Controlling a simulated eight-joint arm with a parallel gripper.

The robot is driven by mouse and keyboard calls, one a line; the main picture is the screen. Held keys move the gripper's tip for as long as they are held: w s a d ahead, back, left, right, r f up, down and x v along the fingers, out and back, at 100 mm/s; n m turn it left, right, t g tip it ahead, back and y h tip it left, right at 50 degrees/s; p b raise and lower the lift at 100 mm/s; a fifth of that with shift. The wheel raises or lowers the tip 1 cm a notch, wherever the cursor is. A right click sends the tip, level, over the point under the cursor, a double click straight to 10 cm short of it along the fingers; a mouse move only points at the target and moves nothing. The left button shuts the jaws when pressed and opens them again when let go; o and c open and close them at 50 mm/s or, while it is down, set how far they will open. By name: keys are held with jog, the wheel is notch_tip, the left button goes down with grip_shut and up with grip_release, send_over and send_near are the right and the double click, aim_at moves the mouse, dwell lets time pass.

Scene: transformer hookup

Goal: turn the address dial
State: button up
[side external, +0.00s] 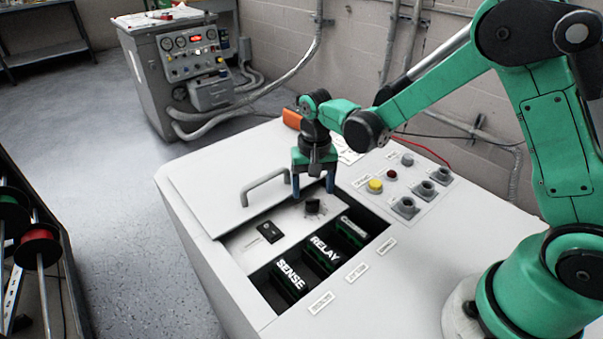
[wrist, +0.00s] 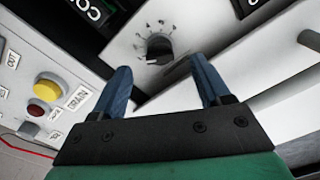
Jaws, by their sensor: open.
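The address dial is a black round knob (side external: 312,205) on a white panel inside the cabinet opening, with small marks around it. In the wrist view the dial (wrist: 158,47) lies beyond the fingertips and between their lines, with its marks fanned on the side away from me. My gripper (side external: 313,194) points down just above and behind the dial. Its two blue fingers (wrist: 160,75) are apart with nothing between them. The fingers do not appear to touch the dial.
A grey handle (side external: 265,186) stands on the lid left of my gripper. Modules marked SENSE (side external: 288,275) and RELAY (side external: 324,248) sit in the dark bay. A small black switch (side external: 270,231) lies left of the dial. A yellow button (side external: 375,185) and sockets are at right.

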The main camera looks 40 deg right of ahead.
aim_at(313, 199)
jog(key=shift+r, duration=2.4)
jog(key=shift+f, duration=0.2)
jog(key=shift+c, duration=1.4)
jog(key=shift+f, duration=3.85)
jog(key=shift+c, duration=0.2)
grip_shut()
